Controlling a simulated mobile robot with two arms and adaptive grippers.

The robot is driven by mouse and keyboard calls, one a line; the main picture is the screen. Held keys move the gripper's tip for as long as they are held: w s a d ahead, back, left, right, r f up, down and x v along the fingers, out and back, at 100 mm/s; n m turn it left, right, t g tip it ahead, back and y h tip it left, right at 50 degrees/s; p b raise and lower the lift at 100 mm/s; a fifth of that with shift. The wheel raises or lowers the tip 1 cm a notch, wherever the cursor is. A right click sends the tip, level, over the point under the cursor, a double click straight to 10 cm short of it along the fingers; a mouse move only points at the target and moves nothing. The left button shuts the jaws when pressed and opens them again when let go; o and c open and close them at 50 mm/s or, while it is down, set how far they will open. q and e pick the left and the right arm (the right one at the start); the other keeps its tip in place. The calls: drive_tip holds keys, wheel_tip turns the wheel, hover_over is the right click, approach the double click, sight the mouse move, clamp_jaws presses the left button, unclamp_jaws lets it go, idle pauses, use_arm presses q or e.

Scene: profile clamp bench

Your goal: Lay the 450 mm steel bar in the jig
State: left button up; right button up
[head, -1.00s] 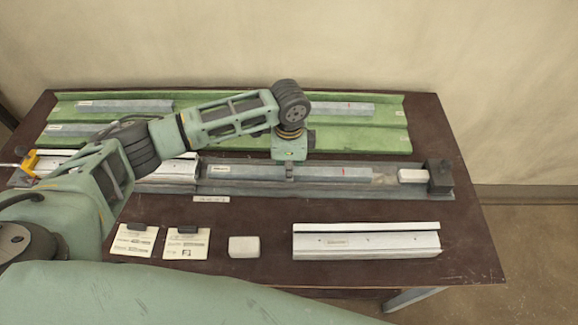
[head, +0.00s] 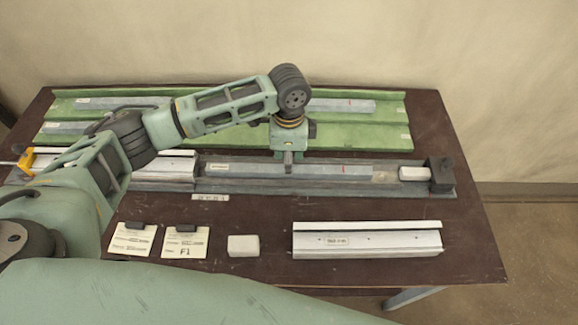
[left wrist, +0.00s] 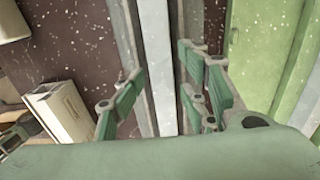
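My left gripper (head: 288,167) points down over the bar's middle. In the left wrist view its fingers (left wrist: 165,92) are spread, one on each side of the bar (left wrist: 157,60), with gaps visible. Whether the fingertips still reach below the bar's top is hard to tell. My right gripper is not in view.
A green rack (head: 360,140) behind the jig holds further grey bars (head: 340,106). A pale profile (head: 165,168) and yellow clamp (head: 27,160) are at the left. In front lie two clipped cards (head: 186,242), a white block (head: 243,246) and another pale profile (head: 368,243).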

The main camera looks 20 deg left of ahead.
use_arm(q)
wheel_tip(320, 180, up, 10)
drive_tip(key=b, duration=0.1)
drive_tip(key=shift+b, duration=0.3)
